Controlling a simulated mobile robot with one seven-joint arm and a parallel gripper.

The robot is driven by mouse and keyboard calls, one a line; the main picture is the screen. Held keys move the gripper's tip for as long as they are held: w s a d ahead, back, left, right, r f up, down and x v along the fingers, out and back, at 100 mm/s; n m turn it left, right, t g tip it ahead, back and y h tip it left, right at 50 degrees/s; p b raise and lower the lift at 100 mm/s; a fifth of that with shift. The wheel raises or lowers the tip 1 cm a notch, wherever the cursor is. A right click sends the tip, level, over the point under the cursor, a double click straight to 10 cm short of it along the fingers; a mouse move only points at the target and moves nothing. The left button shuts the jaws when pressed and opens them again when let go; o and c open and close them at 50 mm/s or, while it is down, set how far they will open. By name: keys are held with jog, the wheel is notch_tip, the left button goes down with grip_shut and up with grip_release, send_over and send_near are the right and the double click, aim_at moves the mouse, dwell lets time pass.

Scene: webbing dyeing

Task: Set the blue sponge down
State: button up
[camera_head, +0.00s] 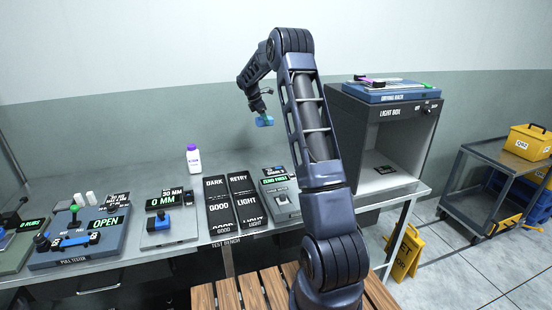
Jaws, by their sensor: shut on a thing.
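The blue sponge (264,121) is a small blue block held in the air above the back of the test bench (160,255). My gripper (265,113) is shut on it, pointing down, with the arm arched over from the right. The sponge is well clear of the bench top and in front of the wall. The gripper's fingers are small and partly hidden in this view.
A white bottle with a purple cap (193,160) stands at the back. Dark boards (230,200), a gauge (160,223) and a pull tester (79,240) crowd the front. The light box (385,137) stands right. Bare bench shows behind the boards.

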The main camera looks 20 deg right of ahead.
jog(key=d, duration=0.7)
jog(key=f, duration=2)
jog(key=shift+s+d, duration=0.15)
jog(key=shift+s, duration=0.2)
jog(key=shift+f, duration=0.1)
jog(key=o, duration=1)
jog(key=shift+c, duration=0.2)
